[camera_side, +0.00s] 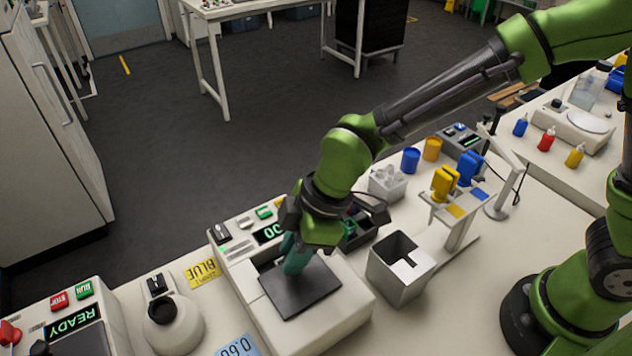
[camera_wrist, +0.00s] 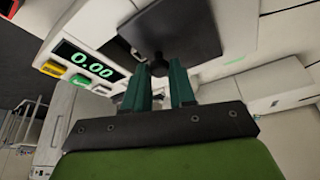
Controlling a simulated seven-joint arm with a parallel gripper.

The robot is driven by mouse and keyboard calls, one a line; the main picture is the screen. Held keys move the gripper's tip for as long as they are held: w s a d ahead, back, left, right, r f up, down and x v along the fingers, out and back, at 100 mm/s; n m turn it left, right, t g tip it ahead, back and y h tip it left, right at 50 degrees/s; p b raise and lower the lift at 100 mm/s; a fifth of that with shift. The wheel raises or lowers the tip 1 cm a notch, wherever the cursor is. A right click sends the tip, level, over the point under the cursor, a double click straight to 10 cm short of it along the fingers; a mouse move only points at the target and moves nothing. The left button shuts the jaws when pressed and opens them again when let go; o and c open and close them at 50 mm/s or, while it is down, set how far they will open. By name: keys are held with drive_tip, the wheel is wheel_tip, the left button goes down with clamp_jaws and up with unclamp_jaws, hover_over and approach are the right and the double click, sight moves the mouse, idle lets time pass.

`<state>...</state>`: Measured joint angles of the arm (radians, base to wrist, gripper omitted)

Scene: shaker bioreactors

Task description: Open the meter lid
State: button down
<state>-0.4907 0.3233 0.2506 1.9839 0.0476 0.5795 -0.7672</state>
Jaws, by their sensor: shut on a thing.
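The meter (camera_side: 335,325) is a white box with a green-digit display, which reads 0.00 in the wrist view (camera_wrist: 88,62). Its lid (camera_side: 312,290) is a dark square plate that looks flat on top of the meter; I cannot tell any small gap. In the wrist view the lid (camera_wrist: 180,28) has a small dark knob (camera_wrist: 158,64) near its edge. My gripper (camera_wrist: 160,78) points at the lid with its teal fingers on either side of the knob, shut on it. In the side view my gripper (camera_side: 293,262) stands over the lid's back part and hides the knob.
An open white bin (camera_side: 385,277) stands right of the meter, with a stand holding yellow (camera_side: 444,182) and blue (camera_side: 470,167) pieces behind it. A white round-topped device (camera_side: 178,325) and a READY box (camera_side: 110,325) are to the left. Yellow (camera_side: 202,270) and blue (camera_side: 236,347) cards lie nearby.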

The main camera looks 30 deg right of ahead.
sight(293, 284)
drive_tip(key=s, duration=0.3)
drive_tip(key=c, duration=0.9)
unclamp_jaws()
drive_tip(key=shift+c, duration=0.2)
drive_tip(key=v, duration=1.7)
drive_tip(key=shift+d, duration=0.15)
drive_tip(key=shift+f, duration=0.1)
drive_tip(key=s+d+f+m+t+h, duration=0.1)
drive_tip(key=d+m+t, duration=0.4)
drive_tip(key=d+m, duration=1.2)
drive_tip(key=s+d+h, duration=0.1)
drive_tip(key=d, duration=0.4)
drive_tip(key=shift+f+m+t, duration=0.15)
drive_tip(key=shift+m+t, duration=0.15)
